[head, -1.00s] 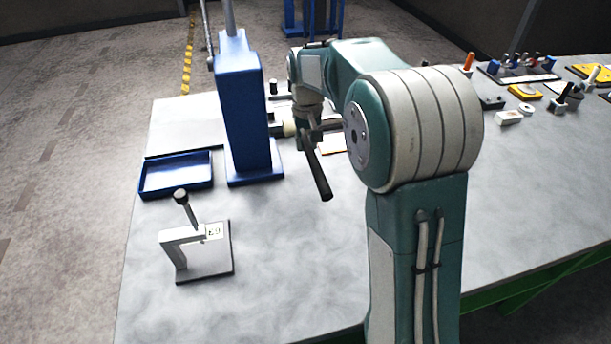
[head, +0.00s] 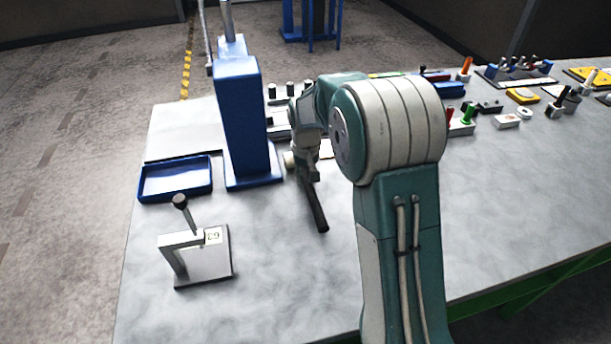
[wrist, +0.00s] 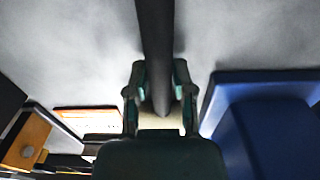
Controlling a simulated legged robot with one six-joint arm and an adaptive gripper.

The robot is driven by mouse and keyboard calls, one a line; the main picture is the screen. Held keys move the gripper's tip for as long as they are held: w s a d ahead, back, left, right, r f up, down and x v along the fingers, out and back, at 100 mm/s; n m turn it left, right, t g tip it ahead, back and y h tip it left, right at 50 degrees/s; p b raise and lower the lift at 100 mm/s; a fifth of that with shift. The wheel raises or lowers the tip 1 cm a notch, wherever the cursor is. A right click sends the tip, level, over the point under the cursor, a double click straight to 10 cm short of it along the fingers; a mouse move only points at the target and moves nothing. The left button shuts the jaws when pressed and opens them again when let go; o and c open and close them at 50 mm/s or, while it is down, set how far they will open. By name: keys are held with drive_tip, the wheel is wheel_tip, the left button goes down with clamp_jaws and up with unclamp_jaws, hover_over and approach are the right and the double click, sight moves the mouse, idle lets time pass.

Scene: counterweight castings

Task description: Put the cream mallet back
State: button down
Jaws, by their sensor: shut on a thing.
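My gripper (head: 306,172) is shut on the cream mallet and holds it beside the blue column, over the grey table. The mallet's black handle (head: 317,210) slants down toward the front; part of its cream head (head: 289,160) shows left of the gripper. In the wrist view the dark handle (wrist: 155,45) runs between the two fingers (wrist: 159,100), with a cream patch (wrist: 160,122) behind it. The rest of the head is hidden by my gripper. I cannot tell how high the mallet is above the table.
The blue column (head: 242,120) stands close left of my gripper. A blue tray (head: 176,192) and a grey bracket stand (head: 205,258) with a dark-knobbed rod are at the left. Several small parts (head: 515,72) lie at the back right. The front middle of the table (head: 290,285) is clear.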

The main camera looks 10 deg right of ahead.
drive_tip(key=shift+c, duration=2.4)
unclamp_jaws()
drive_tip(key=shift+f, duration=0.1)
wheel_tip(320, 180, up, 12)
drive_tip(key=s+r+t, duration=0.2)
drive_tip(key=s+r, duration=0.6)
drive_tip(key=s, duration=0.6)
drive_tip(key=s+f+t, duration=0.2)
drive_tip(key=s+t, duration=0.1)
drive_tip(key=s, duration=1.2)
drive_tip(key=shift+s+f, duration=0.2)
drive_tip(key=shift+s, duration=0.05)
